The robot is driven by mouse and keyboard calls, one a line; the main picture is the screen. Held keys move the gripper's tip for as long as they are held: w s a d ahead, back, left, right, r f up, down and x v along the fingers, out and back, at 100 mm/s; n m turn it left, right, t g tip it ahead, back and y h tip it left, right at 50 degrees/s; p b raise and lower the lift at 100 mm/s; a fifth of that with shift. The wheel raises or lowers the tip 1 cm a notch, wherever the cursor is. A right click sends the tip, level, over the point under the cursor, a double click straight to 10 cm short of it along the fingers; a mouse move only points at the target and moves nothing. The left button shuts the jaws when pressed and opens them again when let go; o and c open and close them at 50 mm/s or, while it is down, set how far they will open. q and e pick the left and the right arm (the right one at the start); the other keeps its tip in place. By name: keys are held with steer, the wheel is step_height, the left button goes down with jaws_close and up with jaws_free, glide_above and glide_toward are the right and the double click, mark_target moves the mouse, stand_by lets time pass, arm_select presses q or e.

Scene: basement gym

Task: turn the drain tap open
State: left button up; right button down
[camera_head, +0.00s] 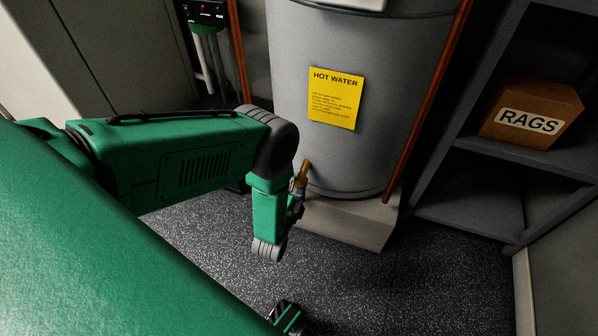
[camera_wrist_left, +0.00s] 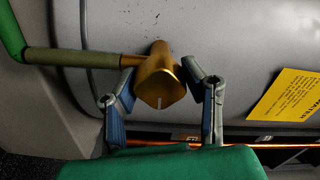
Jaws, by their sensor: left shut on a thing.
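The brass drain tap (camera_head: 304,171) sits low on the front of the grey hot water tank (camera_head: 375,140). In the left wrist view the tap's blocky brass handle (camera_wrist_left: 160,82) faces the camera, with a short pale line near its lower edge. My left gripper (camera_head: 298,196) is at the tap. In the left wrist view its two jointed fingers (camera_wrist_left: 160,74) stand on either side of the handle, shut on it. An olive-sleeved pipe (camera_wrist_left: 75,58) runs from the tap to a green hose (camera_wrist_left: 11,30) at the left. My right gripper is not clearly seen.
The tank stands on a pale plinth (camera_head: 345,222), with copper pipes beside it. A yellow HOT WATER sign (camera_head: 336,98) is on its front. A shelf (camera_head: 470,155) with a RAGS box (camera_head: 531,114) stands at right. Speckled floor (camera_head: 400,285) in front is clear.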

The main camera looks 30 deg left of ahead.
arm_select(q)
steer(key=shift+s+d+f, duration=0.15)
steer(key=shift+s+f, duration=0.1)
steer(key=o, duration=1.1)
steer(key=shift+o, duration=0.3)
steer(key=shift+w, duration=0.1)
steer(key=shift+r, duration=0.1)
steer(key=v, duration=1.2)
